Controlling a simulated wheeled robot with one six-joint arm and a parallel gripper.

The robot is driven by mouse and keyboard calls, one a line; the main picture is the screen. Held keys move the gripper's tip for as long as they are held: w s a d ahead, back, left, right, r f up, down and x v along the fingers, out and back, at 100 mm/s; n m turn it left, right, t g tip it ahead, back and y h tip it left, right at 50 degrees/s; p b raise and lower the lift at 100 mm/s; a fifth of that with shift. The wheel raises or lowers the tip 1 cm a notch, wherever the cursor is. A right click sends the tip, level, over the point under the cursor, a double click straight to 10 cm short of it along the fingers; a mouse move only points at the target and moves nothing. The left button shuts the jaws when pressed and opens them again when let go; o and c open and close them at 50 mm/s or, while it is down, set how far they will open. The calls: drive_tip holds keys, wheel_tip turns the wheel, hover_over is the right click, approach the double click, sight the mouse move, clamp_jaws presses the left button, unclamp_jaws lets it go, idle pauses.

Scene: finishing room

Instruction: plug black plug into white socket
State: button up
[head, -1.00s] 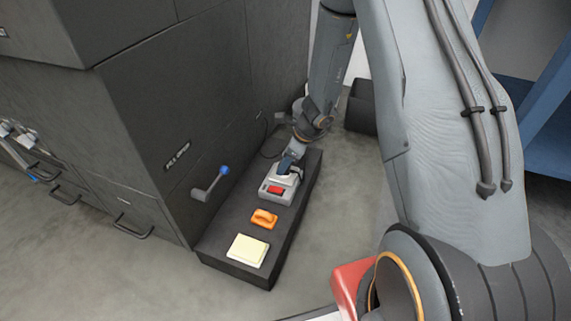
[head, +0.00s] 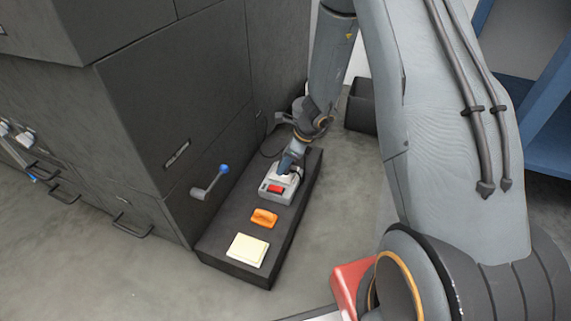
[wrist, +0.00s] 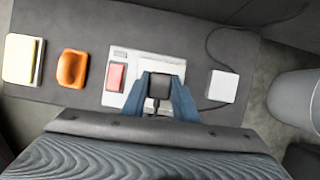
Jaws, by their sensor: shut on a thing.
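The black plug (wrist: 159,86) is between the two blue fingers of my gripper (wrist: 160,92), which is shut on it. A short piece of dark cord shows just below the plug in the wrist view. The white socket (wrist: 176,66) is a pale square plate on a grey unit, directly under and around the plug in that view. In the head view my gripper (head: 287,165) is down at the socket (head: 281,177), partly covering it. The plug is hidden there. I cannot tell whether its pins are in the socket.
The grey unit has a red switch (wrist: 116,77). An orange block (wrist: 72,68) and a cream pad (wrist: 22,59) lie to its left, and a white block (wrist: 223,86) to its right. All are on a dark bench (head: 225,251) beside a dark cabinet with a blue-knobbed lever (head: 209,184).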

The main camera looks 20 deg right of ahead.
drive_tip(key=o, duration=1.4)
drive_tip(key=shift+c, duration=0.2)
drive_tip(key=shift+r, duration=0.1)
drive_tip(key=shift+r+p, duration=3.45)
drive_tip(key=shift+p, duration=0.5)
